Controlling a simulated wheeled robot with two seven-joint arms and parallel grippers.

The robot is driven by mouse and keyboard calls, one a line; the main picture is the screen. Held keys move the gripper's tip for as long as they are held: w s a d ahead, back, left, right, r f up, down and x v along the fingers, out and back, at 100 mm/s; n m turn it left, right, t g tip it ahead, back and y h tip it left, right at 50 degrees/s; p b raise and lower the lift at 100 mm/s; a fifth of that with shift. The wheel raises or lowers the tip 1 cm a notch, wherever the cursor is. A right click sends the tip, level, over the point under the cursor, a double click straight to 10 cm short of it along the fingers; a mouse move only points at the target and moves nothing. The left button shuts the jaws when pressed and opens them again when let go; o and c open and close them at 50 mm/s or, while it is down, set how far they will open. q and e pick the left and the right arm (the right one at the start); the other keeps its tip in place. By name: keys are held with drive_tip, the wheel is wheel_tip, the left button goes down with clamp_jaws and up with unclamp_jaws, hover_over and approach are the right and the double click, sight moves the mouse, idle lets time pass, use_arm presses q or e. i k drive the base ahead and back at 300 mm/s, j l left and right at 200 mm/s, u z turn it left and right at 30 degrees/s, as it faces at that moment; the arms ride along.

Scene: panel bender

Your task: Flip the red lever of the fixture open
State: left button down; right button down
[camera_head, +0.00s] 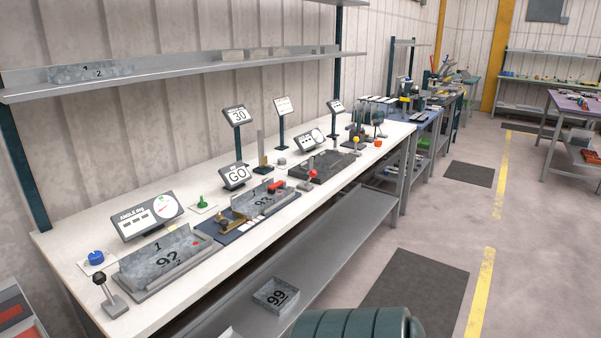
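The fixture is a dark blue plate (229,237) on the white bench, with a brass-coloured clamp part (229,217) on its left. A grey bent metal piece (259,203) marked 93 sits on the fixture. A small red lever (276,187) shows at the top right of this piece; it looks roughly level, but is too small to tell its exact position. Neither of my grippers is in view.
A red-knobbed lever (311,175) stands right of the fixture. Display signs (236,177) stand behind. The bench's front strip (215,270) is clear.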

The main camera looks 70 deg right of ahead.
sight(313, 173)
drive_tip(key=z, duration=2.5)
